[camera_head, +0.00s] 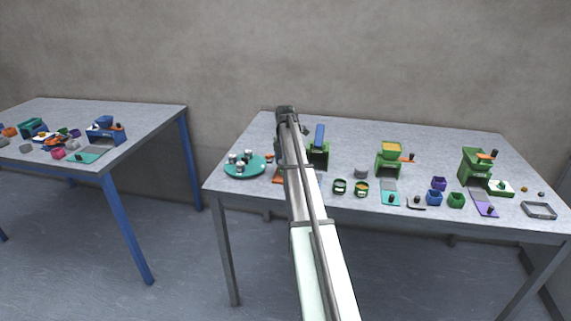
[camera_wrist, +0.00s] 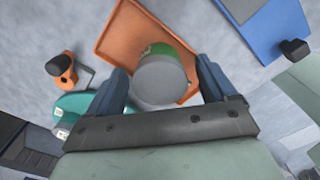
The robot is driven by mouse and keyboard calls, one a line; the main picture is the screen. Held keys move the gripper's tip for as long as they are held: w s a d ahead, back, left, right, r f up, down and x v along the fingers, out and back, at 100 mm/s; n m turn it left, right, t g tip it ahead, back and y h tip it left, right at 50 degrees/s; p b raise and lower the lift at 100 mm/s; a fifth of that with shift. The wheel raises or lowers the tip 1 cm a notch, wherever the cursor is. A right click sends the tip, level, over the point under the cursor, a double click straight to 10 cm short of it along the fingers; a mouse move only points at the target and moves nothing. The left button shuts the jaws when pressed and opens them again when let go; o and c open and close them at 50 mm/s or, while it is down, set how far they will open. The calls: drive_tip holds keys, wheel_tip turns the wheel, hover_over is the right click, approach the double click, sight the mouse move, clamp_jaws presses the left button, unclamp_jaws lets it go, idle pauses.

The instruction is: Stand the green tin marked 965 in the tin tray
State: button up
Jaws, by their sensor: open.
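A green tin with a grey top (camera_wrist: 160,82) is between the two fingers of my gripper (camera_wrist: 162,68) in the wrist view. The fingers are apart, one on each side of the tin, and I cannot see a firm grip. The tin appears upright over the orange tray (camera_wrist: 112,42); I cannot tell whether its base rests on the tray floor. No number is readable on it. In the head view my gripper and arm hide the tin and most of the tray, and only an orange edge (camera_head: 278,179) shows.
A teal round plate (camera_head: 243,173) with several small pieces is just left of my arm. A green stand with a blue part (camera_head: 319,138) is close on the right. Two small green containers (camera_head: 340,187) (camera_head: 361,190) and more machines are further right. Another table (camera_head: 150,112) stands left.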

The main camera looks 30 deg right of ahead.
wheel_tip(320, 180, up, 12)
idle(0.6)
drive_tip(key=shift+w+a, duration=0.1)
